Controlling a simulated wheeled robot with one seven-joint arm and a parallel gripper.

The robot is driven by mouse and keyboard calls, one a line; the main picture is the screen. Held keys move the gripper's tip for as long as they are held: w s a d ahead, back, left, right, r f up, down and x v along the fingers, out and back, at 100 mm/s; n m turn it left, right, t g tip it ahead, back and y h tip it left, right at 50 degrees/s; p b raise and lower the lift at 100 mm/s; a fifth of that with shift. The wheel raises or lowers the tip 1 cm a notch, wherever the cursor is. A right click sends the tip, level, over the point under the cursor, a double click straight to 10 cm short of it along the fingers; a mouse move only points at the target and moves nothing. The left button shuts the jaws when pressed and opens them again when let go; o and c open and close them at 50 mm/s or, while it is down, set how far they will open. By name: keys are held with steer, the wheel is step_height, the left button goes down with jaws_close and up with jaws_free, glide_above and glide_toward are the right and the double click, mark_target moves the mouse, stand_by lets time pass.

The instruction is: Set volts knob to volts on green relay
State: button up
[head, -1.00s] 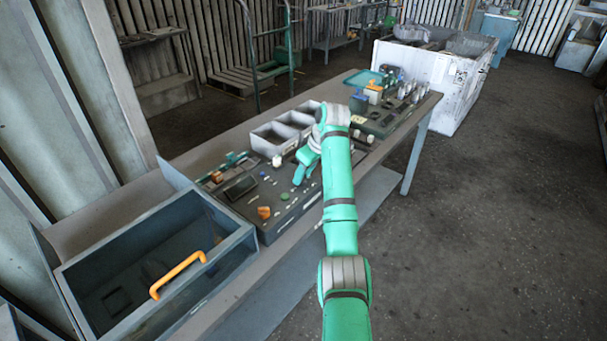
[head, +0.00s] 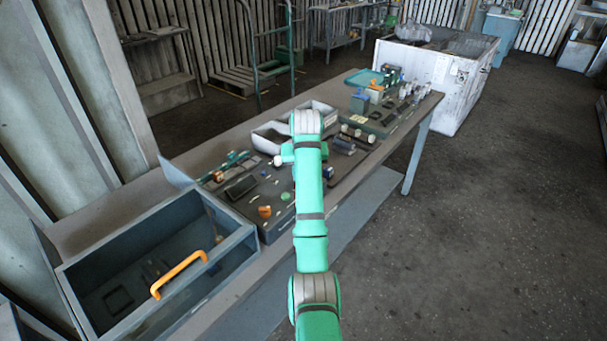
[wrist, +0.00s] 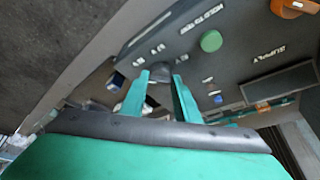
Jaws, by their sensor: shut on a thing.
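In the wrist view a small dark knob (wrist: 159,70) sits on a dark panel (wrist: 238,58), between the tips of my gripper (wrist: 160,77). My gripper's two green fingers are closed on its sides. Small white marks stand around the knob, too small to read, so I cannot tell its setting. A green round button (wrist: 211,41) and an orange knob (wrist: 293,7) are farther right on the panel, with a "SUPPLY" label. In the head view the panel (head: 240,214) lies on the bench, and my arm hides the gripper and the gripped knob.
An open grey drawer box with an orange handle (head: 179,274) stands at the near left. Grey bins (head: 268,137) stand behind the panel. Another device panel (head: 372,125) is farther along the bench. The floor at right is clear.

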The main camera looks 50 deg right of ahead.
steer(key=shift+m+g+h, duration=0.3)
steer(key=shift+m+g, duration=0.1)
steer(key=shift+m, duration=0.9)
steer(key=o, duration=1)
steer(key=shift+o, duration=0.2)
steer(key=shift+a+r, duration=0.1)
steer(key=v, duration=1)
steer(key=shift+r, duration=0.35)
